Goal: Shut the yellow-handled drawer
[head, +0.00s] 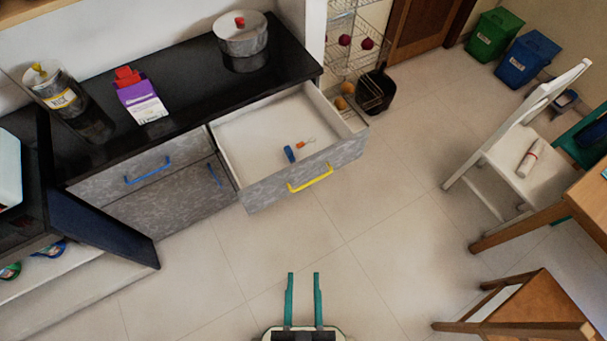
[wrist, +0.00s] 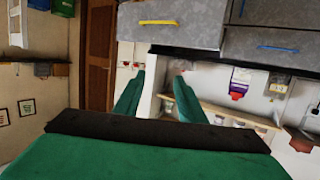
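The yellow-handled drawer (head: 252,187) stands pulled out from the grey counter in the head view. Its yellow handle (head: 311,178) is on the grey front panel, which faces the open floor. A small blue item and an orange-tipped item lie inside it. My gripper (head: 303,274) is in the lower middle of the head view, with its two green fingers apart and nothing between them. It is clear of the drawer, nearer to me. The wrist view shows the fingers (wrist: 155,90) apart and the yellow handle (wrist: 158,22) at the top.
A blue-handled drawer (head: 150,172) to the left is shut. A dark door panel (head: 100,222) sticks out at the lower left. A white chair (head: 520,150) and wooden furniture (head: 530,305) stand at the right. The tiled floor (head: 365,235) before the drawer is clear.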

